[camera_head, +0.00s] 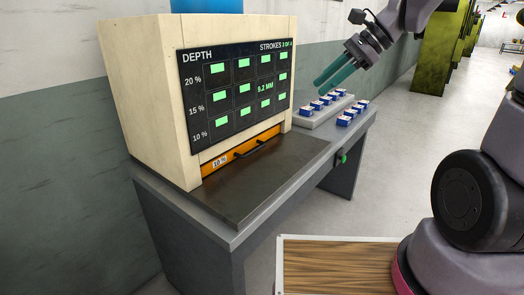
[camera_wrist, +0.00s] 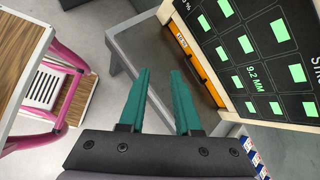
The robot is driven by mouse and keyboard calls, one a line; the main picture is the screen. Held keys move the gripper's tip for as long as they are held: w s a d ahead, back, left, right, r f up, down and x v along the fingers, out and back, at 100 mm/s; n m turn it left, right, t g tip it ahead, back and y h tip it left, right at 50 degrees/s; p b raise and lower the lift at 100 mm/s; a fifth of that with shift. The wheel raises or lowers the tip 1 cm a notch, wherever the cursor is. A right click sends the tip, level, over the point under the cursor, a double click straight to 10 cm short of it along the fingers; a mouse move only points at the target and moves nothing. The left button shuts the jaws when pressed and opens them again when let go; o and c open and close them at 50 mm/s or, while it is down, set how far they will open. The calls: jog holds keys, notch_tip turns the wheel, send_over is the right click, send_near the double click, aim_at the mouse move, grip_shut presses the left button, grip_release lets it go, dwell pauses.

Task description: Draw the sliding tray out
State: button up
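The sliding tray shows as an orange front (camera_head: 250,144) in the slot at the foot of the cream press housing (camera_head: 146,100). It looks flush with the housing and carries a dark bar handle and a "10 %" label (camera_head: 219,162). In the wrist view the orange front (camera_wrist: 203,70) shows to the right of my fingers. My gripper (camera_head: 335,78) is in the air to the right of the housing, above the small parts. Its teal fingers are apart with nothing between them, as the wrist view shows (camera_wrist: 160,74). It is well clear of the tray.
The dark bench top (camera_head: 250,185) before the tray is clear. Several blue-and-white parts stand on a grey block (camera_head: 317,116) and beside it at the bench's right end. A green knob (camera_head: 342,158) is on the bench front. A wooden-topped table (camera_head: 335,268) stands nearer me.

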jog(key=w+a+f+m+t+y, duration=0.1)
jog(key=w+a+f+m+y, duration=0.65)
jog(key=w+f+m, duration=0.6)
jog(key=m+t+h, duration=0.3)
jog(key=m+t, duration=0.3)
jog(key=m, duration=0.9)
send_near(259, 149)
jog(key=shift+v, duration=1.15)
jog(key=shift+a+f, duration=0.15)
jog(key=shift+f, duration=0.05)
jog(key=x, duration=1)
jog(key=shift+w+a+r, duration=0.15)
jog(key=shift+w, duration=0.05)
grip_shut()
